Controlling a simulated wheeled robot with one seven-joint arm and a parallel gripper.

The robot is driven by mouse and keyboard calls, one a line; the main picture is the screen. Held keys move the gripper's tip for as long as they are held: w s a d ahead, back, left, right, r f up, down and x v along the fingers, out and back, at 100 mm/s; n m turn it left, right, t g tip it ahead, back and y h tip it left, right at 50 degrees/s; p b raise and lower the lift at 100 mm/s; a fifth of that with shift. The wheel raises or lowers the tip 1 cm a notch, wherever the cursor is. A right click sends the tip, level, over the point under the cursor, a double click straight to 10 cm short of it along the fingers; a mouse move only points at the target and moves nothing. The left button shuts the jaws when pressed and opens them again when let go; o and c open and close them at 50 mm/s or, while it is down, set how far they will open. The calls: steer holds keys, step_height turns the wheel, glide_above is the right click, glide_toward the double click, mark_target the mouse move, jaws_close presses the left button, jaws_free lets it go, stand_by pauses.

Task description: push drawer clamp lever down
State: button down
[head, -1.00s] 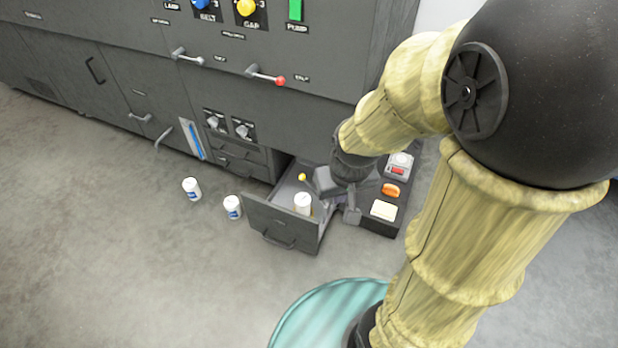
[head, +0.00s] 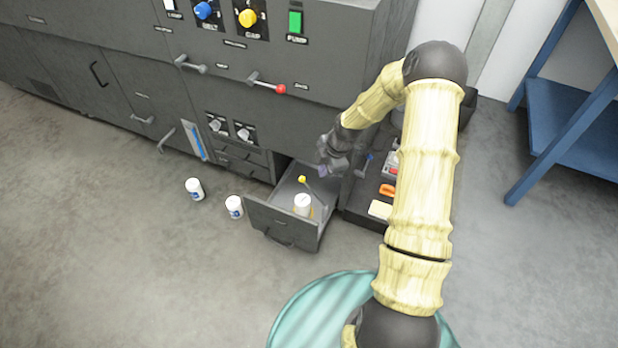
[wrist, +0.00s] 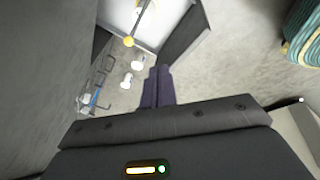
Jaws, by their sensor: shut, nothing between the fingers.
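The drawer (head: 283,222) at the foot of the dark cabinet is pulled open. Inside it is a lever with a yellow knob (head: 302,179), its thin rod slanting down to the right; the knob also shows in the wrist view (wrist: 128,42). I cannot tell the lever's exact angle. A white canister (head: 302,203) stands in the drawer. My gripper (head: 322,171) is shut and empty, just right of the knob in the head view. In the wrist view its purple fingertips (wrist: 157,72) are together and apart from the knob.
Two white canisters (head: 194,189) (head: 234,206) stand on the floor left of the drawer. A dark low box (head: 358,200) with an orange item (head: 387,190) stands to its right. Blue shelving (head: 570,110) is farther right. Floor in front is clear.

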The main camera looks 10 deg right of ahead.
steer(key=w+f+n, duration=0.2)
steer(key=f, duration=0.1)
steer(key=d+f+n+y, duration=0.1)
steer(key=shift+w+f+t+p, duration=0.15)
steer(key=shift+w+t+p, duration=0.15)
steer(key=shift+w, duration=0.1)
steer(key=b, duration=0.5)
glide_above(314, 193)
steer(key=a, duration=0.2)
steer(key=shift+f, duration=5.65)
steer(key=shift+w+d, duration=0.1)
steer(key=shift+w, duration=0.25)
steer(key=shift+w+f, duration=0.1)
